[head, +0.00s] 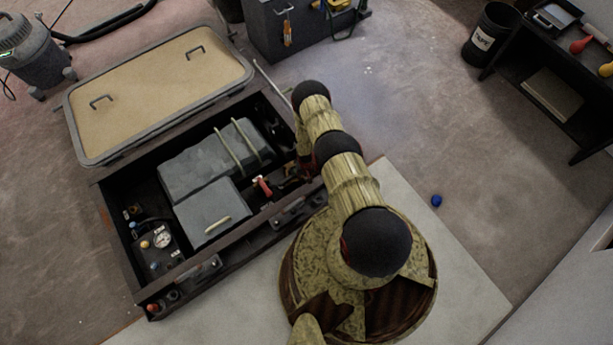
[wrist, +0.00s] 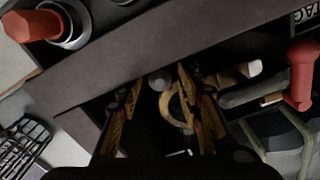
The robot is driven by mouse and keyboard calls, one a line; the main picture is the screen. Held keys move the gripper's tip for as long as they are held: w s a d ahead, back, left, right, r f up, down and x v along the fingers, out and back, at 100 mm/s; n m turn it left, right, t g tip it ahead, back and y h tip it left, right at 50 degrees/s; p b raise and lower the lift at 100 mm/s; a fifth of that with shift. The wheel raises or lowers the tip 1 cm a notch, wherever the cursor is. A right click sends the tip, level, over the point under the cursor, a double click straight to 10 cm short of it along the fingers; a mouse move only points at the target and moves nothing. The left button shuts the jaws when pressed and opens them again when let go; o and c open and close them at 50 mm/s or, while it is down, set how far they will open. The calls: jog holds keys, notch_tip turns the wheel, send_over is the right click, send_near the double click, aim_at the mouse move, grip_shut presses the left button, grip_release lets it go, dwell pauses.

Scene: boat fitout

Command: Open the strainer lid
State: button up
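In the wrist view, my gripper (wrist: 165,110) points down into a dark recess, its two black and yellow fingers apart. A tan, curved, ring-like part (wrist: 178,108) shows between the fingers; it may be the strainer lid, but I cannot tell for sure. I cannot tell whether the fingers touch it. In the head view, my gripper is at the right end of the open floor compartment (head: 128,262), mostly hidden by my own arm. No strainer can be made out there.
Red handles stand left (wrist: 40,26) and right (wrist: 302,75) of the gripper in the wrist view. A dark ledge (wrist: 150,45) crosses above it. Grey strapped boxes (head: 190,170) and a gauge (head: 162,240) fill the compartment. The tan hatch panel (head: 150,85) lies behind.

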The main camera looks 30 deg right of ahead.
grip_shut()
dwell(0.7)
